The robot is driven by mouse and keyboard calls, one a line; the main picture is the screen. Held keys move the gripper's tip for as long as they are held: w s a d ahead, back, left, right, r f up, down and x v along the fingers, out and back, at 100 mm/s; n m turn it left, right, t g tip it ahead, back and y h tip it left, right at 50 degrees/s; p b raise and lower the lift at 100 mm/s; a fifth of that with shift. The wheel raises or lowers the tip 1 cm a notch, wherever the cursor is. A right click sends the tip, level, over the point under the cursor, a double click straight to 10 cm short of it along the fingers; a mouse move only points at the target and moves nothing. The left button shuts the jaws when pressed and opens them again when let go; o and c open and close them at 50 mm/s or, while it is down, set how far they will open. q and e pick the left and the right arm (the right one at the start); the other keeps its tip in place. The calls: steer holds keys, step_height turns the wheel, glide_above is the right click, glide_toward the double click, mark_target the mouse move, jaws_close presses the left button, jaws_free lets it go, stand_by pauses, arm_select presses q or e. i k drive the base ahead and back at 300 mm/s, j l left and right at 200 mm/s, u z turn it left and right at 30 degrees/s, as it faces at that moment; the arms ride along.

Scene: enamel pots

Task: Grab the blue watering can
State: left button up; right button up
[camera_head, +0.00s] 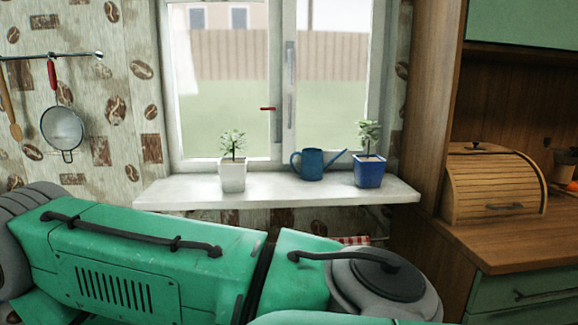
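The blue watering can (312,164) stands upright on the white windowsill (285,190), in front of the window. Its handle is on the left and its spout points up to the right. A white pot (232,177) with a small plant stands to its left. A blue pot (369,171) with a plant stands close to its right, near the spout tip. No gripper shows in the head view; only green parts of my own body cross the bottom of the picture, below the sill.
A wooden bread box (492,188) sits on the wooden counter (530,236) at the right. A tall wooden cabinet side (431,100) stands right of the window. A strainer (64,128) hangs from a rail at the left. The sill between the white pot and the can is clear.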

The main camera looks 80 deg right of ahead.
mark_target(312, 168)
steer(key=z, duration=2.7)
steer(key=i+z, duration=0.35)
steer(key=i+j, duration=0.05)
steer(key=i, duration=0.05)
